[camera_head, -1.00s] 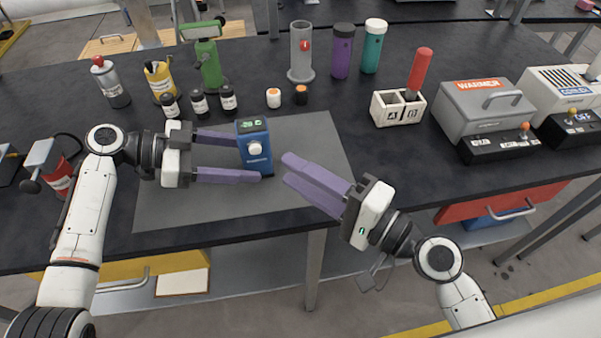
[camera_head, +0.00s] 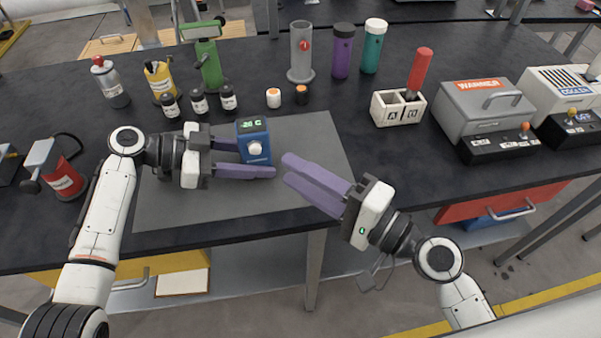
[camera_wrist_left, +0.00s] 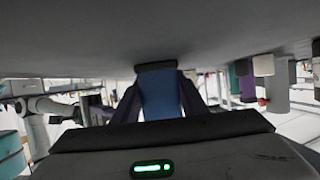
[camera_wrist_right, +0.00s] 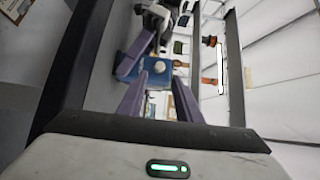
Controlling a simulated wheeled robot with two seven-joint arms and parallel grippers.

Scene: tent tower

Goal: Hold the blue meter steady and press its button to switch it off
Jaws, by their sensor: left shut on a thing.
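The blue meter (camera_head: 252,127) stands upright on the grey mat, with a lit green display reading about -20 C and a round white button (camera_head: 254,148) on its front. My left gripper (camera_head: 258,160) is shut on the meter, one purple finger on each side; the left wrist view shows the meter (camera_wrist_left: 160,98) between the fingers. My right gripper (camera_head: 304,170) is to the right of the meter, apart from it, its two purple fingers pointing toward the button. The right wrist view shows the meter (camera_wrist_right: 146,72) and its button (camera_wrist_right: 159,67) ahead. A gap shows between the right fingers.
The grey mat (camera_head: 180,210) is otherwise bare. Behind it stand several small bottles (camera_head: 200,102), a green device (camera_head: 208,62) and a grey cylinder (camera_head: 301,55). A white two-slot box (camera_head: 392,112) with a red stick and the grey warmer (camera_head: 478,108) are at right.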

